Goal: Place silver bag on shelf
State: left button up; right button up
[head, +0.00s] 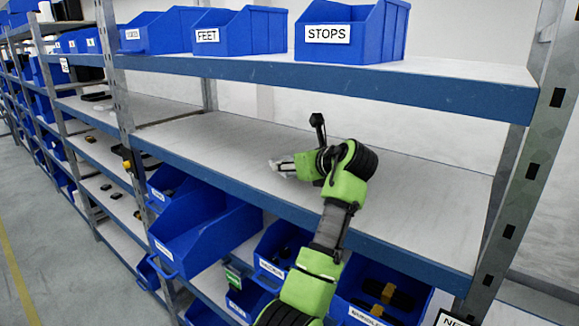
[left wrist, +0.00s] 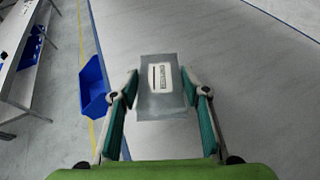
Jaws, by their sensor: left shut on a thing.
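The silver bag (left wrist: 146,103) is a small grey packet with a white printed label, seen in the left wrist view between the two fingers of my left gripper (left wrist: 158,82). The fingers are closed against its left and right sides. In the head view my left gripper (head: 284,165) is over the middle shelf (head: 420,200), inside its blue front edge. The bag is small and mostly hard to make out there. I cannot tell whether the bag touches the shelf surface. My right gripper is not in view.
The middle shelf is bare around the gripper. Blue bins stand on the shelf above, including the "STOPS" bin (head: 350,45) and "FEET" bin (head: 238,32). A large blue bin (head: 205,240) and others sit below. A metal upright (head: 120,100) stands at left.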

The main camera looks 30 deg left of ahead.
aim_at(290, 184)
pick_arm(q)
jog(key=shift+w+a+r, duration=0.1)
jog(key=shift+a, duration=0.15)
jog(key=shift+f+p, duration=0.3)
notch_tip(290, 184, down, 2)
jog(key=shift+d+f+p, duration=0.1)
jog(key=shift+p, duration=0.6)
jog(key=shift+f, duration=0.4)
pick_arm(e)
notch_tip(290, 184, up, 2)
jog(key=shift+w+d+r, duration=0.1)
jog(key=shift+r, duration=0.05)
pick_arm(q)
jog(key=shift+f, duration=0.1)
jog(key=o, duration=1.2)
jog(key=shift+o, duration=0.2)
